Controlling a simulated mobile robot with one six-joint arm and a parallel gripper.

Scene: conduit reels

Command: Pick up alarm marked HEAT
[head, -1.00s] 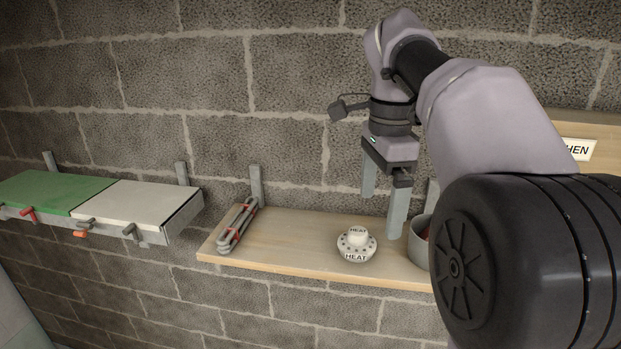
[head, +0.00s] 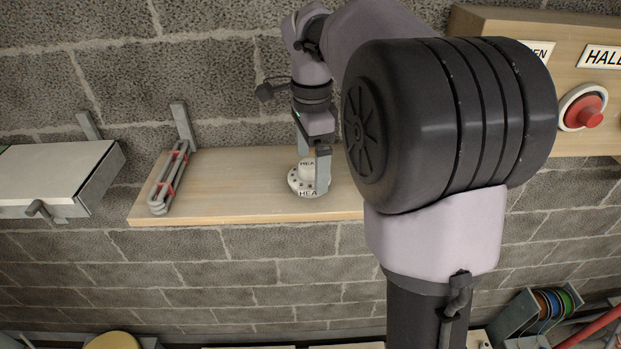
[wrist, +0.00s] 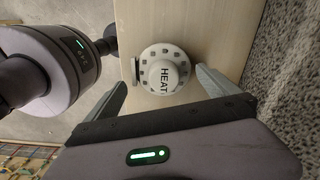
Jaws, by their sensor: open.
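The alarm marked HEAT (head: 303,178) is a white round unit with a raised cap and dark slots around its rim. It stands upright on a wooden wall shelf (head: 240,190). In the wrist view the alarm (wrist: 163,72) sits between and just ahead of the two grey fingers. My gripper (head: 314,168) is open and points down over the alarm, with one finger in front of its right side. In the wrist view my gripper (wrist: 160,88) shows its fingers spread, with nothing held. Whether a finger touches the alarm I cannot tell.
A grey folded bracket with red bands (head: 170,178) lies at the shelf's left end. A wooden board with a red button (head: 584,108) is at the upper right. My arm hides the shelf's right part.

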